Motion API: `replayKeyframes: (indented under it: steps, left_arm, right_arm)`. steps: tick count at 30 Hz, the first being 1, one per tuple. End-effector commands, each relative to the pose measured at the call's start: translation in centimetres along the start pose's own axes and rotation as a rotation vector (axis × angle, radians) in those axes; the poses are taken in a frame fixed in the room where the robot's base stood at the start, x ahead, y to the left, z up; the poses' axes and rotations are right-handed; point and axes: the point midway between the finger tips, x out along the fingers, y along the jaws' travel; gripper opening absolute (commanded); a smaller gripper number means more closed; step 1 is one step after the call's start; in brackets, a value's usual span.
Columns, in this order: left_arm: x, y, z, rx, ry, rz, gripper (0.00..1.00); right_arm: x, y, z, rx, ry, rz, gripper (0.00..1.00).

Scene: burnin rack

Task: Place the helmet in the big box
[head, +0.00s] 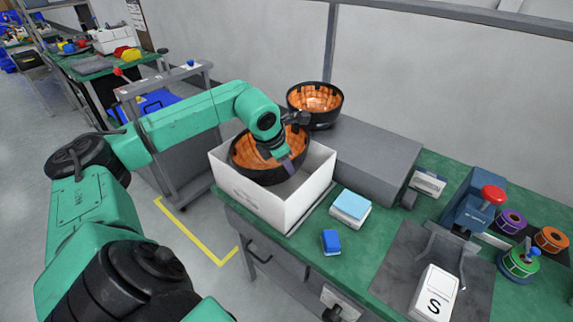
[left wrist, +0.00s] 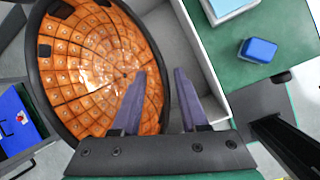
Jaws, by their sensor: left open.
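The helmet (head: 250,150) is a bowl shape with a black rim and an orange lining, open side up. It sits within the walls of the big white box (head: 305,196) on the green bench; its underside is hidden. It also shows in the left wrist view (left wrist: 85,60), where it fills the left side, with the box's wall (left wrist: 202,55) to its right. My left gripper (head: 289,164) is at the helmet's right side. Its purple fingers (left wrist: 158,72) are open and apart, and the helmet's rim appears between them. My right gripper is out of view.
A second orange-lined black bowl (head: 315,101) stands on a grey unit (head: 372,148) behind the box. A light-blue-topped block (head: 350,206) and a small blue block (head: 331,242) lie right of it. A blue press with a red knob (head: 493,195) and several spools stand farther right.

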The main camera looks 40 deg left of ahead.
Motion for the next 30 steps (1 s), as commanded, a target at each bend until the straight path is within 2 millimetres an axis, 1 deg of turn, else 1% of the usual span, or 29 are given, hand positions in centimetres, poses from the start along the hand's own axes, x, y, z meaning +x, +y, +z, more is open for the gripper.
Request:
replayKeyframes:
  steps: [1,5,6,9,12,13,15,18,30]
  left_arm:
    - [-0.6,0.1,-0.2,0.002,-0.002,0.008,0.43]
    - [-3.8,0.0,-0.3,0.003,-0.001,0.008,0.43]
    - [-4.9,0.0,-0.2,0.001,-0.003,0.008,0.43]
    - [-7.5,0.0,-0.1,0.001,-0.004,0.006,0.43]
    - [-9.6,0.0,-0.1,0.001,-0.002,0.005,0.43]
    - [-10.0,-0.1,-0.1,0.001,-0.002,0.003,0.43]
    - [-10.7,-0.1,-0.1,0.001,-0.001,0.003,0.43]
    - [-11.0,-0.1,-0.1,0.001,0.0,0.002,0.43]
    - [-10.9,-0.1,-0.1,0.001,-0.001,0.002,0.43]
  right_arm:
    - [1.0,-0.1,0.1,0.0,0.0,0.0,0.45]
    - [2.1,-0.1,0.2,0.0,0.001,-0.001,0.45]
    - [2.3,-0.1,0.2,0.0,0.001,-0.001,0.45]
    - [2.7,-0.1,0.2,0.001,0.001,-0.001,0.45]
    - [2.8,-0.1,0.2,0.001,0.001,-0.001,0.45]
    - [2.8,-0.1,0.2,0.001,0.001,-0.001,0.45]
    - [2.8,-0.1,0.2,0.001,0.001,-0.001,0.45]
    - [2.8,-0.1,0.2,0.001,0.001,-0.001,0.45]
    - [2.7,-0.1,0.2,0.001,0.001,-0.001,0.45]
